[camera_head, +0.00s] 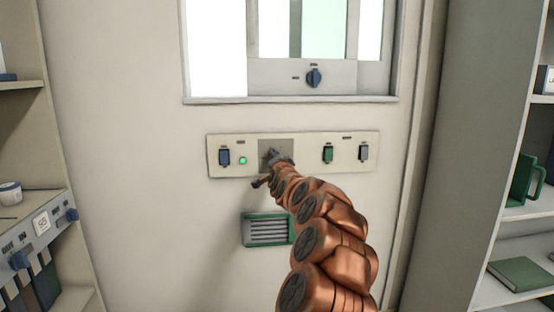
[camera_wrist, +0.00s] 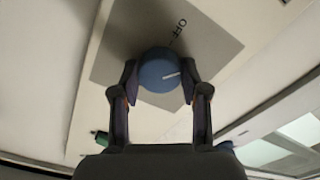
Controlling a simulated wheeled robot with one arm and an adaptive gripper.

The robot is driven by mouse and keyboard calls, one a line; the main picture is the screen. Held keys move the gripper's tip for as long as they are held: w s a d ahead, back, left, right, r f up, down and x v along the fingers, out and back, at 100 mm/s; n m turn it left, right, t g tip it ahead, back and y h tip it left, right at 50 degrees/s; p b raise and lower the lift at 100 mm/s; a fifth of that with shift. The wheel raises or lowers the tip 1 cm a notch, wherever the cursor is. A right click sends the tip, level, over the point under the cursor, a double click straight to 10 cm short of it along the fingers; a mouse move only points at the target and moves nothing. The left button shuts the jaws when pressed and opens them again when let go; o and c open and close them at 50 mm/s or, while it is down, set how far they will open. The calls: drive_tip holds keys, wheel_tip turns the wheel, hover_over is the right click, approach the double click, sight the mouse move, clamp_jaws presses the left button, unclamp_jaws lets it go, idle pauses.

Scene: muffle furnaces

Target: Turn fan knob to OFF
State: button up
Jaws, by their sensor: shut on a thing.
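The fan knob (camera_wrist: 158,72) is round and blue, with a white pointer line. It sits on a grey square plate (camera_wrist: 112,52) between my two fingertips in the wrist view. The plate carries the word OFF and a small tick above the knob, to the upper right. The pointer line points to the right and slightly up, not straight at the tick. My gripper (camera_wrist: 159,84) is shut on the knob from both sides. In the head view my gripper (camera_head: 272,160) is at the grey plate (camera_head: 264,144) on the wall panel and hides the knob.
The wall panel (camera_head: 300,143) also holds a blue switch (camera_head: 224,157), a lit green lamp (camera_head: 242,160), a green switch (camera_head: 327,154) and a grey switch (camera_head: 363,152). A green-framed vent (camera_head: 268,230) is below. Shelves stand on both sides.

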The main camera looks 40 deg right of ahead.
drive_tip(key=n+p, duration=0.1)
drive_tip(key=n, duration=0.8)
drive_tip(key=shift+f+p, duration=0.1)
drive_tip(key=shift+p, duration=0.2)
idle(0.4)
drive_tip(key=o, duration=1.1)
drive_tip(key=shift+o, duration=0.2)
drive_tip(key=v, duration=1.2)
